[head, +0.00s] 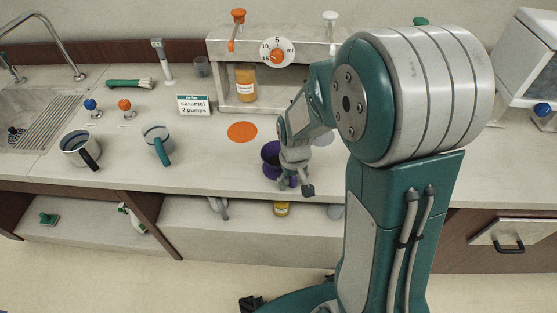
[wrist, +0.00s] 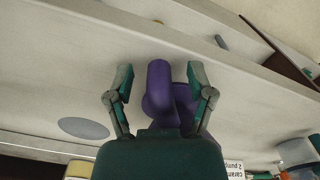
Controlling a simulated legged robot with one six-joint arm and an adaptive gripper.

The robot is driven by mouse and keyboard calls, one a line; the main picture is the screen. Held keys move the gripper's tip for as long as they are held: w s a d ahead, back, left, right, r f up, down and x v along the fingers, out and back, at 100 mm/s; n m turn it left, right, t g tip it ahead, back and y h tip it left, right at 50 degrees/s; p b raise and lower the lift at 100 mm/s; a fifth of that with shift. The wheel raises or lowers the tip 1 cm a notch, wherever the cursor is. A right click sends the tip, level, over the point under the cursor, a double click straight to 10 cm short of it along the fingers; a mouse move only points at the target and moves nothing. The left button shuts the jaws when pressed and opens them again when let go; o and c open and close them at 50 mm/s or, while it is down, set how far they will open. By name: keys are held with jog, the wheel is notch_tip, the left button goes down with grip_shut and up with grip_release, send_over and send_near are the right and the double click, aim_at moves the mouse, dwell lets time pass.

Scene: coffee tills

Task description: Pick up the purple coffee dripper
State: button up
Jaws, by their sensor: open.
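The purple coffee dripper (head: 269,155) stands near the front edge of the counter, partly hidden by my gripper in the head view. In the wrist view the dripper (wrist: 160,92) shows between my two fingers, with a rounded purple part pointing up between the tips and more of its body behind to the right. My gripper (head: 294,185) is at the dripper's right front side. In the wrist view my gripper (wrist: 160,80) is open, with a finger on each side of the purple part and gaps visible between. The dripper's lower part is hidden.
Two mugs (head: 157,140) (head: 78,147) stand to the left. An orange disc (head: 242,131) lies behind the dripper. A syrup bottle (head: 245,83) stands in the dispenser rack (head: 216,75). An order card (head: 194,104) stands left of it. The counter's front edge is close to my gripper.

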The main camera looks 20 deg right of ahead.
grip_shut()
jog(key=shift+r, duration=0.5)
notch_tip(320, 180, up, 3)
jog(key=shift+d+f, duration=0.1)
jog(key=shift+f, duration=0.05)
jog(key=s+d+r, duration=0.9)
jog(key=d, duration=0.1)
jog(key=shift+s+d+r, duration=0.15)
jog(key=shift+d+r, duration=0.05)
jog(key=shift+d, duration=0.05)
